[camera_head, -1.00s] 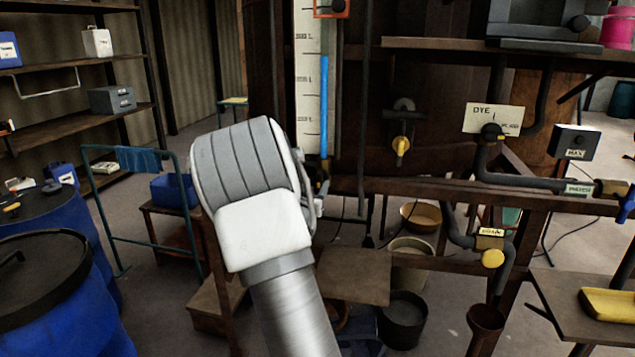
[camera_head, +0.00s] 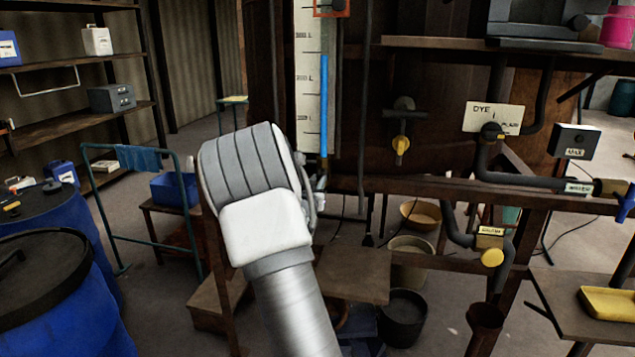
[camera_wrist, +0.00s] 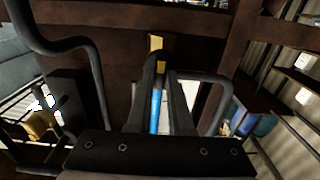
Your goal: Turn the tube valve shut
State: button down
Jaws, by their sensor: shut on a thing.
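The level tube (camera_head: 324,105), filled blue, stands upright against a white scale board (camera_head: 308,85) in the head view. The blue tube (camera_wrist: 155,110) also shows between my fingers in the wrist view. My gripper (camera_wrist: 162,73) has its dark fingers closed in around a small yellow piece (camera_wrist: 161,66), which looks like the tube valve's handle. The fingers cover most of it, so its angle is hard to tell. In the head view my wrist hides the fingers, and only a small part of the fitting at the tube's foot (camera_head: 322,181) shows beside it.
A yellow-handled tap (camera_head: 401,146) sits on the vat to the right. A dye pipe (camera_head: 520,182) and a drain valve (camera_head: 492,257) are further right. A wooden beam (camera_head: 430,187) crosses close by. Buckets (camera_head: 403,318) stand below, blue drums (camera_head: 60,300) at left.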

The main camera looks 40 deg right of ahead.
jog(key=shift+f+b, duration=0.1)
jog(key=shift+b, duration=0.4)
jog(key=m+b, duration=0.9)
jog(key=b, duration=0.1)
jog(key=m+b, duration=0.8)
jog(key=b, duration=0.3)
jog(key=shift+s+d+f+m, duration=0.1)
jog(key=shift+s+f+m, duration=0.05)
jog(key=shift+m, duration=0.25)
jog(key=c, duration=0.8)
grip_release()
